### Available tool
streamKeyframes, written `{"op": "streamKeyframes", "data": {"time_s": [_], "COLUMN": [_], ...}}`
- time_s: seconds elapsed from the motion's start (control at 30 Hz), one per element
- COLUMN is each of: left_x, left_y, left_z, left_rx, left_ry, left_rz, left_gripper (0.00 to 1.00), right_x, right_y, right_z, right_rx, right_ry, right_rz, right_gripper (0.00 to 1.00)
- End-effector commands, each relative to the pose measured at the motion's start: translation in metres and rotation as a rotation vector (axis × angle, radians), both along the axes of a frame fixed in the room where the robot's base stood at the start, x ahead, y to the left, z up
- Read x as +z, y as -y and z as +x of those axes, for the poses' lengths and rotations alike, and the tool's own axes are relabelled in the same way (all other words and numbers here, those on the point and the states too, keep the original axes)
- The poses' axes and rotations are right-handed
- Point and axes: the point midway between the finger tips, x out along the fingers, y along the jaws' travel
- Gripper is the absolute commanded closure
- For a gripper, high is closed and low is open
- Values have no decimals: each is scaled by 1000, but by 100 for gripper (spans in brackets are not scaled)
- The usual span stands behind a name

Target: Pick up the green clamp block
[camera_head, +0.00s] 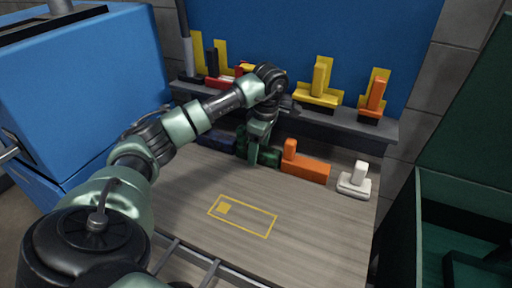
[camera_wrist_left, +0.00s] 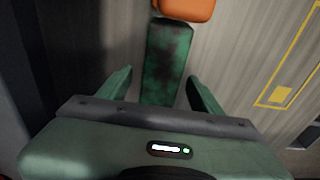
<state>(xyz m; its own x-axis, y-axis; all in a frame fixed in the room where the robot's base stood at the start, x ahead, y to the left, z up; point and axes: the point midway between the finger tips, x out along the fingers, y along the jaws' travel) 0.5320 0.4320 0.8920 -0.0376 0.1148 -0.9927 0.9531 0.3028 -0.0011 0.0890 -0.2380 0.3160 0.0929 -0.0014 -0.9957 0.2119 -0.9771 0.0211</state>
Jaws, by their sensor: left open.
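The dark green clamp block (camera_head: 269,157) lies on the wooden bench top, between a dark blue block and an orange block. In the head view my left gripper (camera_head: 256,158) points down at it and hides part of it. In the left wrist view the green clamp block (camera_wrist_left: 168,62) extends into the gap between the two spread fingers of my left gripper (camera_wrist_left: 159,80). The gripper is open; I cannot see either finger pressing on the block. My right gripper is not in view.
The orange block (camera_head: 305,168) sits close to the right of the green one, with a white block (camera_head: 355,183) farther right. The dark blue block (camera_head: 216,141) is to the left. A shelf (camera_head: 340,124) with yellow, red and orange pieces stands behind. The yellow-outlined bench area (camera_head: 250,218) is clear.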

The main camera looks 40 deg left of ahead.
Motion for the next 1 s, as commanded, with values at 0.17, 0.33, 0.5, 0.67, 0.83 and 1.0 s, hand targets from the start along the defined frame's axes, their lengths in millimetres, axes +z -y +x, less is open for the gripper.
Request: {"op": "streamKeyframes", "data": {"time_s": [0.17, 0.33, 0.5, 0.67, 0.83, 1.0], "left_x": [-1, -1, -1, 0, 3, 18], "left_y": [0, 0, 0, 0, 0, 0], "left_z": [0, 0, 0, 0, 1, 1], "left_rx": [0, 0, 0, 0, 0, 1], "left_ry": [0, 0, 0, 2, 3, 5], "left_rz": [-1, -1, -1, 0, -1, -1], "left_gripper": [35, 68, 100, 100, 100, 100], "right_x": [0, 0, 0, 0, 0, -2], "right_y": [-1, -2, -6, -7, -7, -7], "right_z": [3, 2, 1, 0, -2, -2], "right_rx": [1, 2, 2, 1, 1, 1], "right_ry": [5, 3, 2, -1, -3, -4], "right_rz": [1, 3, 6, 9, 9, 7], "right_gripper": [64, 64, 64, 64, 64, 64]}}
